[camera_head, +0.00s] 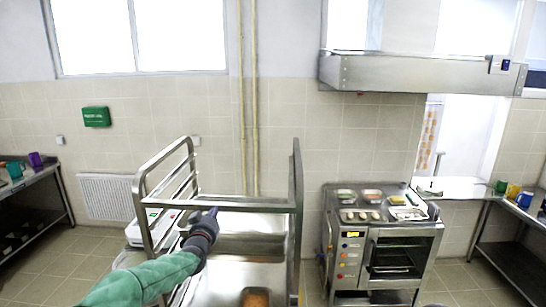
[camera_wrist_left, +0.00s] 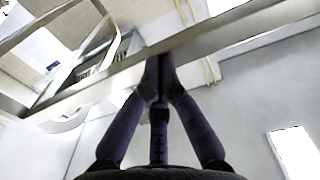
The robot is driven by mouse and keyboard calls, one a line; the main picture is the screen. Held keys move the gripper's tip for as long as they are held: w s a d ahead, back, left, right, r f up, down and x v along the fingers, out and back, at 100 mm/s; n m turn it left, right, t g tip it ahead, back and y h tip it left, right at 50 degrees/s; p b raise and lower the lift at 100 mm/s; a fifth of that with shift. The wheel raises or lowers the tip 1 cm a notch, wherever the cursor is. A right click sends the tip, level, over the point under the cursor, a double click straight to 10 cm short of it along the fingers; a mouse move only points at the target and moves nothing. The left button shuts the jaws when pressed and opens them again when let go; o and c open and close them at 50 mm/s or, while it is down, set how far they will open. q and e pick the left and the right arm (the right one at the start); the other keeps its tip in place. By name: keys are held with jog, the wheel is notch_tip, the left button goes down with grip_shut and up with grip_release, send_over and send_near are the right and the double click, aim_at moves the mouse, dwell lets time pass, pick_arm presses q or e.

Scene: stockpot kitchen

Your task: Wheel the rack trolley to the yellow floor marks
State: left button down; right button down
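The rack trolley (camera_head: 247,205) is a tall open metal frame in the lower middle of the head view, with rungs on its left side and an upright post on its right. My left gripper (camera_head: 211,215) is at its near top crossbar. In the left wrist view the dark fingers (camera_wrist_left: 160,62) come together at the metal bar (camera_wrist_left: 210,42), closed on it. My right gripper is not in view. No yellow floor marks show in either view.
A steel oven (camera_head: 365,275) with food pans on top stands close to the trolley's right. Benches stand at the far left (camera_head: 65,195) and far right (camera_head: 481,222). A white radiator (camera_head: 106,197) is on the back wall. Tiled floor (camera_head: 60,262) is free at left.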

aim_at(216, 204)
pick_arm(q)
jog(key=shift+w+d+r, duration=0.1)
jog(key=shift+w+r, duration=0.1)
jog(key=shift+w, duration=1.35)
jog(key=shift+w+r, duration=0.1)
jog(key=shift+w, duration=0.6)
jog(key=w, duration=0.4)
jog(key=shift+f, duration=0.35)
jog(key=shift+d+r, duration=0.1)
